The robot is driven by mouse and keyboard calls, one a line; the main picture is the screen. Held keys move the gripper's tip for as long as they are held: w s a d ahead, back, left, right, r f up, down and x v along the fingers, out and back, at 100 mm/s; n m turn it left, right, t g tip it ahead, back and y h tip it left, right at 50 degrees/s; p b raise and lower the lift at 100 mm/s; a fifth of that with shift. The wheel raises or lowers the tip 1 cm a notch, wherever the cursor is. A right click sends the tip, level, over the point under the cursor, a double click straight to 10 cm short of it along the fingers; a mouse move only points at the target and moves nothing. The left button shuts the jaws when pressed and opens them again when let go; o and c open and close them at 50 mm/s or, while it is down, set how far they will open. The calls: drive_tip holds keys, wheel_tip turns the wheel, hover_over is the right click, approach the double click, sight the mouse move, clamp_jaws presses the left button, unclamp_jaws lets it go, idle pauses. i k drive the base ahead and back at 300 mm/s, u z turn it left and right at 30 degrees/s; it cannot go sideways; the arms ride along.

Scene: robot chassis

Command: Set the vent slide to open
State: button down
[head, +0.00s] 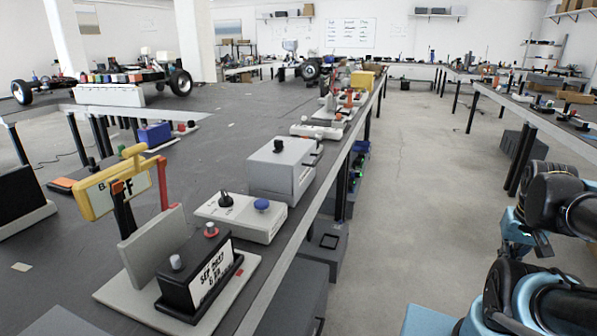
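I cannot tell which item is the vent slide; no part in the head view is clearly marked as one. Near me on the long dark bench is a black box (213,278) with a white printed label, on a pale base with a grey upright plate. Behind it lies a flat pale panel (243,215) with a black knob and a blue button. Further along, near the bench's right edge, is a grey box (281,167) with a black knob. My gripper is not in view; only dark and teal links of my arm show at the lower right.
The dark bench (222,120) runs away from me on the left. A yellow-framed sign (118,188) stands on it, with a blue box (156,135) and wheeled chassis behind. Grey boxes (322,247) stand below its edge. The floor aisle (410,190) is clear; another bench (545,112) is right.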

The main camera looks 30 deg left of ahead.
sight(278, 144)
drive_tip(key=u, duration=1.65)
